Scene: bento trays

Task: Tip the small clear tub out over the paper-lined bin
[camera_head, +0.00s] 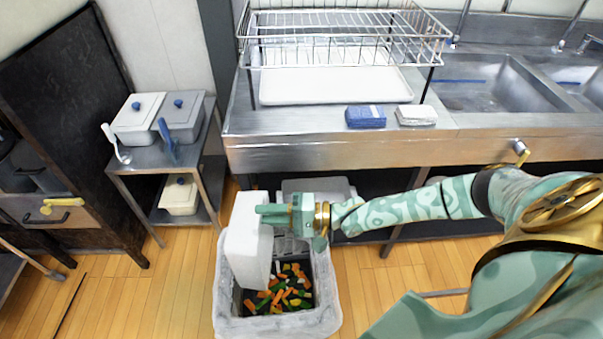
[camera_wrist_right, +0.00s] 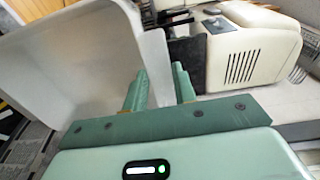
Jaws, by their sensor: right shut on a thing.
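The small tub (camera_head: 247,235), pale and whitish here, is tipped on its side over the left part of the lined bin (camera_head: 278,326). My right gripper (camera_head: 270,209) is shut on the tub's upper edge. The wrist view shows the tub wall (camera_wrist_right: 75,55) between and beside the fingers (camera_wrist_right: 160,88). The bin stands on the floor with a pale, crinkled liner. Orange, green and yellow food pieces (camera_head: 284,292) lie inside the bin on a dark bottom. The tub's inside is hidden in the head view. My left gripper is out of view.
A steel counter (camera_head: 300,150) with a dish rack (camera_head: 345,35), a blue sponge (camera_head: 366,117) and sinks stands behind the bin. A small steel cart (camera_head: 160,163) with lidded containers stands to the left.

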